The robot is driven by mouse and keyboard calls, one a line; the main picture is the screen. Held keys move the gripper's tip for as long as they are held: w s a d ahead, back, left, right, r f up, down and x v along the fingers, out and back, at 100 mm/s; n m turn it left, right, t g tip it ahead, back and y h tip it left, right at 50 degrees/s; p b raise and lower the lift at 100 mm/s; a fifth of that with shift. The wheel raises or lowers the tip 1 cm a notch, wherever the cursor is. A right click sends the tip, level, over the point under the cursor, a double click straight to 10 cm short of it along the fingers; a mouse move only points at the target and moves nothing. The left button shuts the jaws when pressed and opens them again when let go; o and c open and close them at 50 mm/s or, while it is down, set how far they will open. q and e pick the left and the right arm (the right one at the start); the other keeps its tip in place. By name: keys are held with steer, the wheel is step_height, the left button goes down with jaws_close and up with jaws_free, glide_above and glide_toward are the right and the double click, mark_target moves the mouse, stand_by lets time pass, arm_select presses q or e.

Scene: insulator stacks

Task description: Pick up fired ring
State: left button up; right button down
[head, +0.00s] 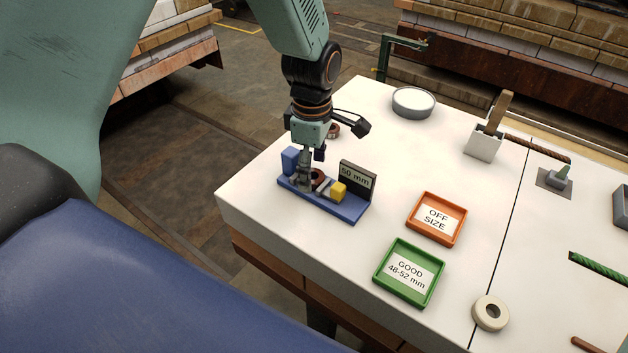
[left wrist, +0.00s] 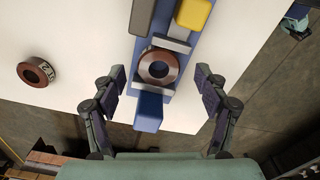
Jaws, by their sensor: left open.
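A brown glazed ring (left wrist: 144,67) lies in the blue gauge fixture (left wrist: 117,102), between two pale metal jaws. In the head view this ring (head: 318,176) is partly hidden by my left gripper (head: 311,170), which is directly over that end of the fixture. In the left wrist view my left gripper (left wrist: 160,92) is open, its fingers wide apart on either side of the fixture and empty. A second brown ring (left wrist: 27,73) with a marked side lies on the white table; it shows behind the gripper in the head view (head: 335,131).
A "50 mm" sign (head: 357,180) and a yellow block (head: 339,189) stand on the fixture. An orange "OFF SIZE" tray (head: 462,225), a green "GOOD" tray (head: 380,274) and a cream ring (head: 479,318) are to the right.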

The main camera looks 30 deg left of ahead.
arm_select(q)
steer(key=shift+s+a+f, duration=0.1)
steer(key=shift+s+f, duration=0.05)
steer(key=shift+f, duration=0.5)
steer(key=shift+w, duration=0.25)
steer(key=shift+s, duration=0.2)
steer(key=c, duration=0.6)
steer(key=shift+w, duration=0.1)
steer(key=c, duration=0.6)
